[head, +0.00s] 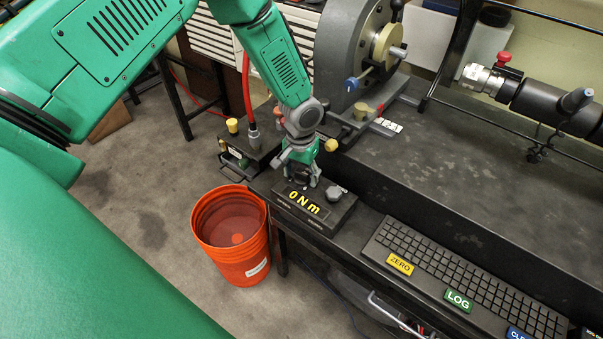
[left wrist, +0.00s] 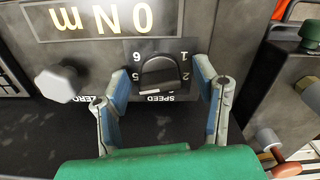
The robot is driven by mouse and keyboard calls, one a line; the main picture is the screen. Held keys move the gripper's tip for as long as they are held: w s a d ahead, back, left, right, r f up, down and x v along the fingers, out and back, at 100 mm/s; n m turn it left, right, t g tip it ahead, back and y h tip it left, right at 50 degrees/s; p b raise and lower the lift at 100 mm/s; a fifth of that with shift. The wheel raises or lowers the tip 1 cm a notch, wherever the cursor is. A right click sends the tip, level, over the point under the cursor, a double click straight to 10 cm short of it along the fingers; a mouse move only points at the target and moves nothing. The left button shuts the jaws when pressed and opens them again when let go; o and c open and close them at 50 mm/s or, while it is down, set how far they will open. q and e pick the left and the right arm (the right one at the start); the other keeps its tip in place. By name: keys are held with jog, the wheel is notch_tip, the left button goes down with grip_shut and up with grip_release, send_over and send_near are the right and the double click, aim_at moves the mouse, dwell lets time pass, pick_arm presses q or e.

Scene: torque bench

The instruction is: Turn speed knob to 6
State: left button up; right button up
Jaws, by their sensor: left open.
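The dark rounded speed knob (left wrist: 160,76) sits on the control box, above the upside-down word SPEED in the left wrist view. The digits 6, 5, 1 and 2 show around it. I cannot tell which digit it points to. My left gripper (left wrist: 163,82) is open, with one blue-grey finger on each side of the knob. I cannot tell whether the fingers touch it. In the head view my left gripper (head: 301,176) is over the back of the control box (head: 318,222) and hides the knob. My right gripper is not in view.
The box's yellow display (head: 304,201) reads 0 N m. A grey hexagonal knob (head: 335,193) stands beside it and also shows in the wrist view (left wrist: 58,83). An orange bucket (head: 232,262) stands on the floor at left. A keyboard (head: 470,280) lies right. A red hose (head: 247,90) rises behind.

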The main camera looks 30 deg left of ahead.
pick_arm(q)
jog(key=c, duration=1.1)
jog(key=shift+c, duration=0.2)
jog(key=m, duration=0.4)
jog(key=shift+a+m, duration=0.1)
jog(key=shift+m, duration=0.2)
jog(key=shift+w+a+r+m, duration=0.1)
jog(key=shift+w+m, duration=0.05)
jog(key=shift+m, duration=2.15)
jog(key=o, duration=1.1)
jog(key=shift+o, duration=0.2)
